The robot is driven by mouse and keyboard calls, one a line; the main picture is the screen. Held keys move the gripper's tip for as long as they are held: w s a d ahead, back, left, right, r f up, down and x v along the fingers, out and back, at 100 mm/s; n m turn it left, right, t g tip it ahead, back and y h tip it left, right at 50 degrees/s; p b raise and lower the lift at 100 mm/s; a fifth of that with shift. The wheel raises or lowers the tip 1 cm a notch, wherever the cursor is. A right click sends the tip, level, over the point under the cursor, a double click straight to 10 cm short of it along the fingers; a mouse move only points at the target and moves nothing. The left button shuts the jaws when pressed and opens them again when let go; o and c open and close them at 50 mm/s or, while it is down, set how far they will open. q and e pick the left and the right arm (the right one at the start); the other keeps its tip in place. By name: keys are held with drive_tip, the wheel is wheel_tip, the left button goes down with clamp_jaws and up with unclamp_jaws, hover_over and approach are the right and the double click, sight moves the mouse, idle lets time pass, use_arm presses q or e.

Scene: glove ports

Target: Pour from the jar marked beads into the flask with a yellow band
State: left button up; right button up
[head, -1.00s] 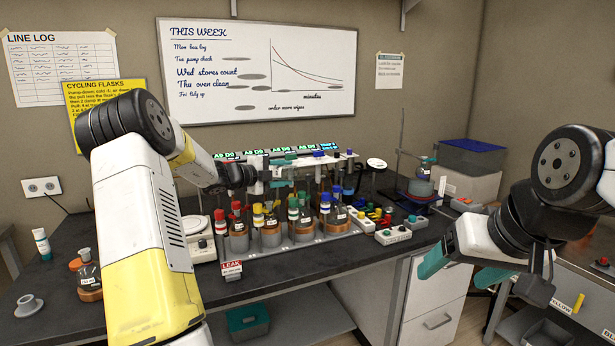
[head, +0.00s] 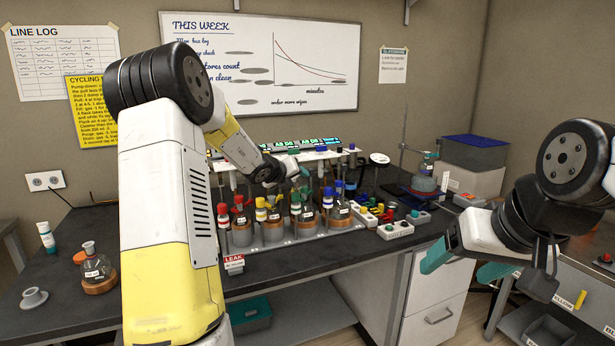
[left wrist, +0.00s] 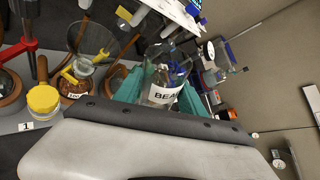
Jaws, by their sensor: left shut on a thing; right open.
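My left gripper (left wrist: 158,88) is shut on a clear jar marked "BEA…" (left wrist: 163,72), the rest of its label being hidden. The teal fingers sit on either side of the jar in the left wrist view. In the head view my left gripper (head: 300,174) is above the row of flasks, and the jar is hard to make out there. A flask with yellow parts at its neck (left wrist: 75,84) stands beside the jar in the left wrist view; the yellow-marked flask (head: 272,230) is in the rack in the head view. My right gripper (head: 464,266) is open and empty at right.
Other flasks with red, green and blue fittings (head: 340,218) crowd the rack. A yellow-lidded jar (left wrist: 43,101) is close by in the left wrist view. A stoppered flask (head: 97,270) stands at the bench's left. The bench front (head: 300,265) is mostly clear.

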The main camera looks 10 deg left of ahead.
use_arm(q)
drive_tip(key=m, duration=0.1)
drive_tip(key=m+y, duration=0.1)
drive_tip(key=f+m+y, duration=0.1)
drive_tip(key=shift+w+a+f+t, duration=0.1)
drive_tip(key=shift+a+t, duration=0.15)
drive_tip(key=shift+t, duration=0.15)
drive_tip(key=shift+a+f+m+y, duration=0.2)
drive_tip(key=shift+a+m+y, duration=0.15)
drive_tip(key=shift+m+y, duration=0.25)
idle(0.7)
